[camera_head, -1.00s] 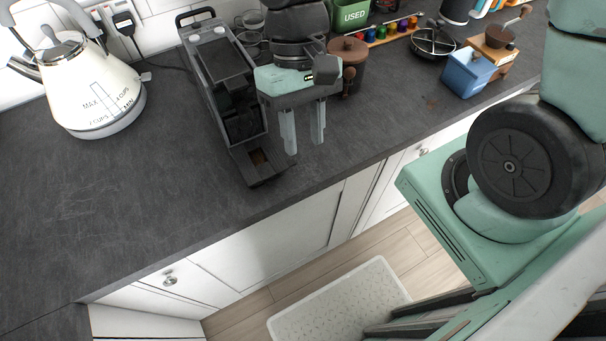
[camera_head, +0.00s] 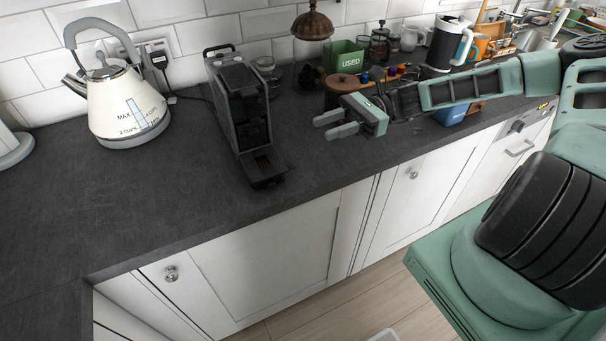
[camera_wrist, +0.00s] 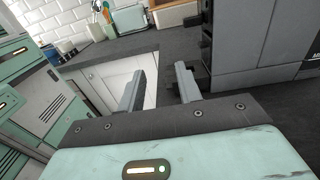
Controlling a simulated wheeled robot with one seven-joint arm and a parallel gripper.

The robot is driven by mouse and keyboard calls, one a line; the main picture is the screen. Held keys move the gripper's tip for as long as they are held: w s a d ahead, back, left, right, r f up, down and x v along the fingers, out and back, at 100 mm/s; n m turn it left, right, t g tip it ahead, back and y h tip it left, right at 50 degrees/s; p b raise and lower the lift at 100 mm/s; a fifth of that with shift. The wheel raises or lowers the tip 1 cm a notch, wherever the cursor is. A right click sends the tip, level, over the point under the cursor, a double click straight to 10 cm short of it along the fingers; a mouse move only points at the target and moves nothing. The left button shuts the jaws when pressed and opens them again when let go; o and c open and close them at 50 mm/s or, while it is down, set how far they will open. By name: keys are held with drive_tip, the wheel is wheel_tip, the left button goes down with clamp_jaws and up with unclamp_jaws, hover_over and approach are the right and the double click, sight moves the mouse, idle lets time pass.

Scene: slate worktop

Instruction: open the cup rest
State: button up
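A dark capsule coffee machine (camera_head: 238,100) stands on the worktop, left of my gripper. Its low front part, with a tray-like base (camera_head: 265,172), juts towards the worktop's front edge; I cannot clearly tell the cup rest's position within the dark front. My gripper (camera_head: 327,126) is to the right of the machine, apart from it, its fingers pointing left. The fingers are apart and empty, also in the wrist view (camera_wrist: 160,88). A large grey body, apparently the machine (camera_wrist: 262,42), fills the upper right of the wrist view.
A cream kettle (camera_head: 125,105) stands to the left. A green container (camera_head: 345,57) marked USED and a brown-lidded jar (camera_head: 343,82) stand behind my gripper. A copper-coloured thing (camera_head: 312,26) hangs above. The worktop in front of the kettle is clear.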

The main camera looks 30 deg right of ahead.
wheel_tip(320, 180, down, 8)
drive_tip(key=shift+p, duration=0.8)
drive_tip(key=a+p, duration=0.2)
drive_tip(key=a, duration=0.3)
drive_tip(key=shift+a+r, duration=0.1)
drive_tip(key=shift+a, duration=0.95)
clamp_jaws()
